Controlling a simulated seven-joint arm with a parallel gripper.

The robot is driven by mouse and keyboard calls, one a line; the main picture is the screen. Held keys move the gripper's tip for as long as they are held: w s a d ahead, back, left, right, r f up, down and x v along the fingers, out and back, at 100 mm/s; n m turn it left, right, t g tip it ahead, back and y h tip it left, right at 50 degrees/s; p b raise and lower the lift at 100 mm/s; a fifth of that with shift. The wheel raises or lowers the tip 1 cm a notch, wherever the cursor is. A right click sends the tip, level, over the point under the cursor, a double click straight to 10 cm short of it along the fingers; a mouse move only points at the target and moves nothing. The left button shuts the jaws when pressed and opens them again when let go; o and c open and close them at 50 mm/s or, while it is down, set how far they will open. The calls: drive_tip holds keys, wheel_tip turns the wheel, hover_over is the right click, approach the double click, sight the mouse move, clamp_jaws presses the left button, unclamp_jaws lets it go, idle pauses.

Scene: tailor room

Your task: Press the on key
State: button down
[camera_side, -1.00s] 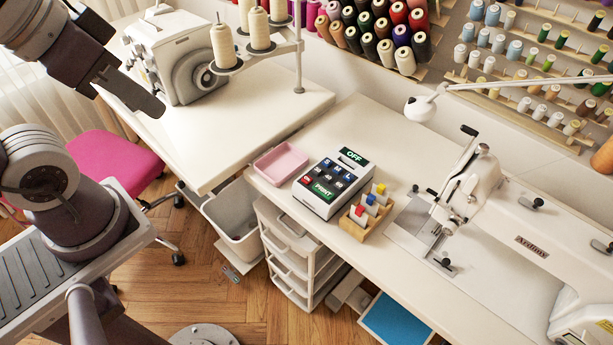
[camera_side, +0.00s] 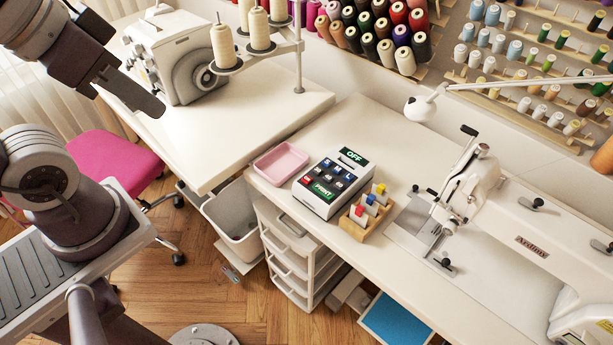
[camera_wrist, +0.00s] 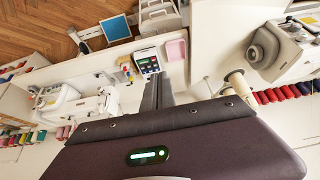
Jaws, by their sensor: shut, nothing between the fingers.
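My gripper (camera_side: 158,108) is at the upper left of the side view, high above and well to the left of the box. Its fingers are together and hold nothing.
A pink tray (camera_side: 281,163) lies left of the box, and a wooden holder with coloured blocks (camera_side: 367,211) stands right of it. A sewing machine (camera_side: 480,190) is further right. A thread stand (camera_side: 262,48) and a serger (camera_side: 180,58) stand on the left table.

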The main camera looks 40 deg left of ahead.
drive_tip(key=w+a+f+g+y, duration=0.1)
drive_tip(key=w+a+f+y, duration=0.2)
drive_tip(key=w, duration=0.5)
drive_tip(key=t+h, duration=0.2)
drive_tip(key=h, duration=0.8)
hover_over(303, 179)
wheel_tip(303, 179, down, 18)
drive_tip(key=r, duration=0.1)
drive_tip(key=shift+f+m, duration=0.25)
drive_tip(key=shift+m, duration=0.05)
drive_tip(key=shift+f, duration=4.45)
drive_tip(key=shift+f, duration=0.1)
